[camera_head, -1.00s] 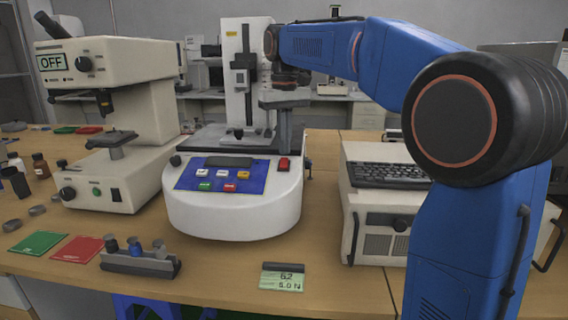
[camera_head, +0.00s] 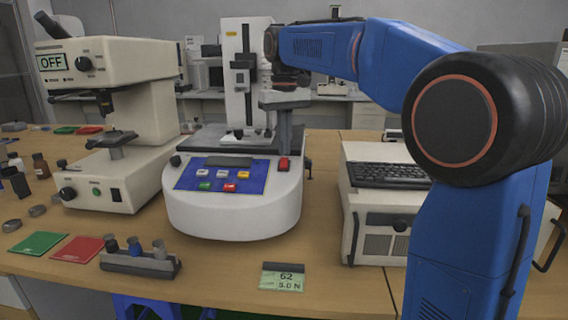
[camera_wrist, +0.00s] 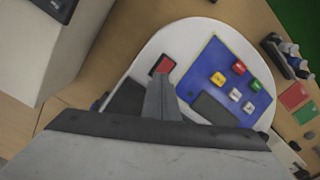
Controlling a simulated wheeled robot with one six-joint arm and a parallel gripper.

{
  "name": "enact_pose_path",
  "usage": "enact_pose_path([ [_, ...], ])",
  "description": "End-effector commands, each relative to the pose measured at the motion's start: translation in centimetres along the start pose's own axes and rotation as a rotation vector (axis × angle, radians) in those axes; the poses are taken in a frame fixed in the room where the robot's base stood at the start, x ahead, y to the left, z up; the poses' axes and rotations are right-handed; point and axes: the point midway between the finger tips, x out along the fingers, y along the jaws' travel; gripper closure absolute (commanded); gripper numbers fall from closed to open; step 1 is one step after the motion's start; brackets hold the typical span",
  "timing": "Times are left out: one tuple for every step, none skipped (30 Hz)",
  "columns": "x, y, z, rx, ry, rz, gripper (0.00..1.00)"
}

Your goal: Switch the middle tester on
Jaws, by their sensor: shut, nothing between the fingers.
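The middle tester (camera_head: 235,215) is a white rounded machine with a tall column at its back, a blue key panel (camera_head: 190,180) and a dark display (camera_head: 229,162). Its red switch (camera_head: 284,164) sits in a black frame right of the panel. The switch also shows in the wrist view (camera_wrist: 162,64), just beyond my fingertips. My gripper (camera_head: 284,151) is shut and empty, pointing down just above and behind the switch. The fingers (camera_wrist: 161,78) hide part of the area around it. I cannot tell whether they touch it. The display shows no visible lit reading.
A beige tester (camera_head: 120,165) with an OFF sign (camera_head: 52,62) stands at left. A beige box (camera_head: 365,220) with a keyboard (camera_head: 388,174) stands at right. A weight rack (camera_head: 140,264), green and red mats and a small card (camera_head: 282,277) lie in front.

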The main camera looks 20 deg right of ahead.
Motion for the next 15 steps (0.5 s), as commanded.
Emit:
enact_pose_path([
  [0.07, 0.00, 0.01, 0.000, 0.000, 0.000, 1.00],
  [0.11, 0.00, 0.00, 0.000, 0.000, 0.000, 1.00],
  [0.16, 0.00, 0.00, 0.000, 0.000, 0.000, 1.00],
  [0.19, 0.00, 0.00, 0.000, 0.000, 0.000, 1.00],
  [0.23, 0.00, 0.00, 0.000, 0.000, 0.000, 1.00],
  [0.28, 0.00, 0.00, 0.000, 0.000, 0.000, 1.00],
  [0.32, 0.00, 0.00, 0.000, 0.000, 0.000, 1.00],
  [0.35, 0.00, 0.00, 0.000, 0.000, 0.000, 1.00],
  [0.40, 0.00, 0.00, 0.000, 0.000, 0.000, 1.00],
  [0.44, 0.00, -0.01, 0.000, 0.000, 0.000, 1.00],
  [0.47, 0.00, -0.01, 0.000, 0.000, 0.000, 1.00],
  [0.52, 0.00, -0.01, 0.000, 0.000, 0.000, 1.00],
  [0.56, 0.00, -0.01, 0.000, 0.000, 0.000, 1.00],
  [0.59, 0.00, -0.01, 0.000, 0.000, 0.000, 1.00],
  [0.64, 0.00, -0.01, 0.000, 0.000, 0.000, 1.00],
])
